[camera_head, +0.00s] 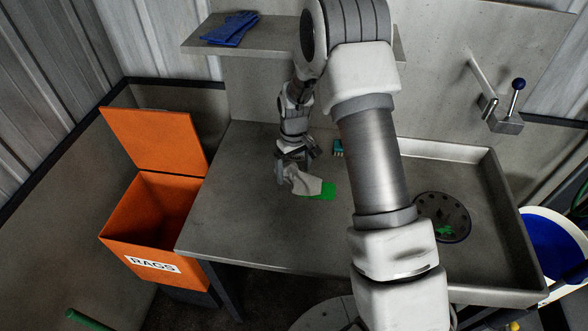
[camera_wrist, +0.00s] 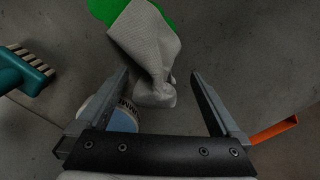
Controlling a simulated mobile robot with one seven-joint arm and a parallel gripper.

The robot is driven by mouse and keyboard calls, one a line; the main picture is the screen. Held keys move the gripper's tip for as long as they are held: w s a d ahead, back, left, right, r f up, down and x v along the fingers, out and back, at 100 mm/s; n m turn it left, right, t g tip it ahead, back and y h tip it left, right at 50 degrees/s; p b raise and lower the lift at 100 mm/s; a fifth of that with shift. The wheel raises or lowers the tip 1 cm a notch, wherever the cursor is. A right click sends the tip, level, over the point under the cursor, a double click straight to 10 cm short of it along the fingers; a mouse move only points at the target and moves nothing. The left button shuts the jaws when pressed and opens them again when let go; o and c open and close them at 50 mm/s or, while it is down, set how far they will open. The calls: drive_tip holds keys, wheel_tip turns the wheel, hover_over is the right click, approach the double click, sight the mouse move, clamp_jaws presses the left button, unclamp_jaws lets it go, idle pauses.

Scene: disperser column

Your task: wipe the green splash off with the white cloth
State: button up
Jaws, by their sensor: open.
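The white cloth (camera_head: 301,181) lies crumpled on the grey worktop (camera_head: 232,196), below my gripper (camera_head: 290,168). In the wrist view the cloth (camera_wrist: 148,45) runs from the far side back to a bunched end between the fingers. My gripper (camera_wrist: 160,82) is open, with a finger on each side of that end and gaps to both. The green splash (camera_head: 328,190) shows at the cloth's right edge in the head view. It also shows beyond the cloth in the wrist view (camera_wrist: 120,10). The cloth overlaps part of the splash, so its full extent is hidden.
A teal brush (camera_wrist: 22,70) lies left in the wrist view. A round blue-and-white item (camera_wrist: 122,118) is partly behind the left finger. An open orange RAGS bin (camera_head: 155,225) stands left of the worktop. A sink with a drain (camera_head: 443,217) is right. Blue gloves (camera_head: 231,29) lie on a shelf.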

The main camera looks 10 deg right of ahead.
drive_tip(key=shift+f, duration=0.15)
drive_tip(key=shift+f+b, duration=1)
drive_tip(key=shift+f, duration=0.15)
drive_tip(key=shift+r, duration=0.1)
drive_tip(key=shift+c, duration=0.7)
clamp_jaws()
drive_tip(key=shift+r+p, duration=0.2)
drive_tip(key=shift+p, duration=0.6)
drive_tip(key=p, duration=0.3)
drive_tip(key=shift+p, duration=0.35)
